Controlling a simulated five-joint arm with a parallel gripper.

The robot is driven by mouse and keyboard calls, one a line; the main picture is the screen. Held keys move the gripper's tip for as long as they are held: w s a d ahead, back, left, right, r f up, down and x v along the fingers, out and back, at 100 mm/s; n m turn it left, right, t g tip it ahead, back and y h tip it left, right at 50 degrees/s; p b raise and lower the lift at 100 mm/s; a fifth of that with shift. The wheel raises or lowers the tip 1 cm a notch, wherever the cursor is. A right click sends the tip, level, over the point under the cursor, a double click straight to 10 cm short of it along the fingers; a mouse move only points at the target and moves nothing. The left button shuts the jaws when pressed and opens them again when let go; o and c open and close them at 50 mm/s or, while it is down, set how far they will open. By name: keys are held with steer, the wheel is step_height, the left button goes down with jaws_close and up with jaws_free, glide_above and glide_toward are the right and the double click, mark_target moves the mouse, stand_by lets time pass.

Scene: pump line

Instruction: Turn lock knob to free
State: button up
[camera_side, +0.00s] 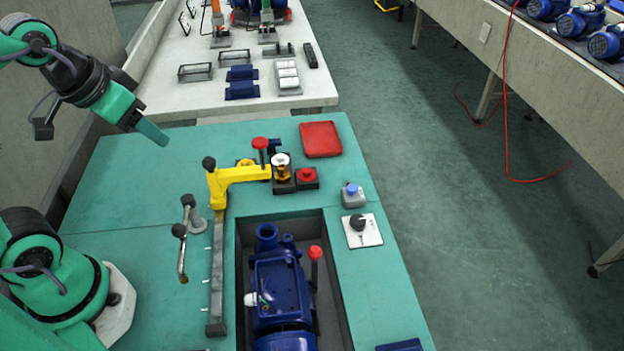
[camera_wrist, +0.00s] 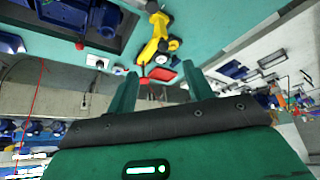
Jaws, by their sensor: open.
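A black rotary knob (camera_side: 358,222) sits on a square white plate (camera_side: 363,234) on the green bench, right of the recessed pit. I take it for the lock knob, though no label is readable. In the wrist view the white plate (camera_wrist: 97,62) appears small at the upper left, and its knob setting cannot be made out. My gripper (camera_side: 154,134) is in the air above the bench's far left, well away from the knob. In the wrist view my gripper (camera_wrist: 158,84) shows its two green fingers spread apart, with nothing held between them.
A yellow arm (camera_side: 233,178) on a grey bar stands left of the pit. A blue pump (camera_side: 280,290) lies in the pit. Metal levers (camera_side: 183,240), a red tray (camera_side: 321,139) and a blue-button box (camera_side: 352,195) are nearby.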

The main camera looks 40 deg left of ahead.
steer(key=w+d+r+g, duration=0.1)
steer(key=w+d+g, duration=0.1)
steer(key=w+d, duration=0.5)
steer(key=g, duration=0.3)
glide_above(358, 219)
step_height(358, 219, down, 17)
steer(key=shift+f, duration=0.1)
steer(key=shift+f, duration=0.15)
steer(key=shift+f, duration=3.75)
